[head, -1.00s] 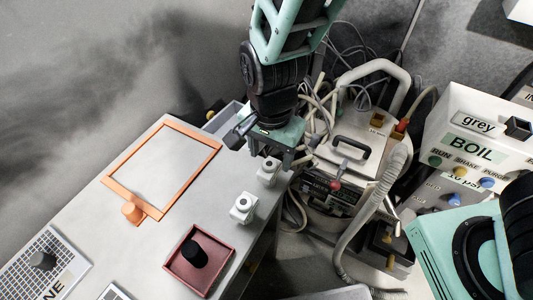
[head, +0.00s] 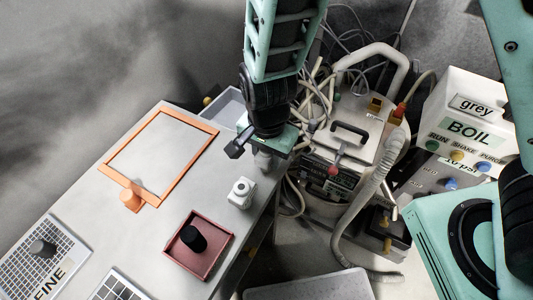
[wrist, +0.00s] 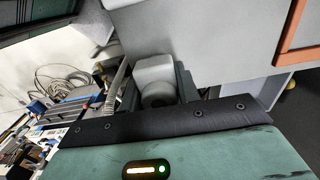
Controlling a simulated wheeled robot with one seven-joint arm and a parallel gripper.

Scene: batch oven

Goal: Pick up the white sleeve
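A red tray (head: 211,266) with a black cylinder (head: 193,238) sits nearby. An orange frame (head: 188,180) with an orange knob (head: 131,200) lies behind it. A grey bin (head: 226,108) is at the back. A machine with hoses (head: 345,150) stands right of the table.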

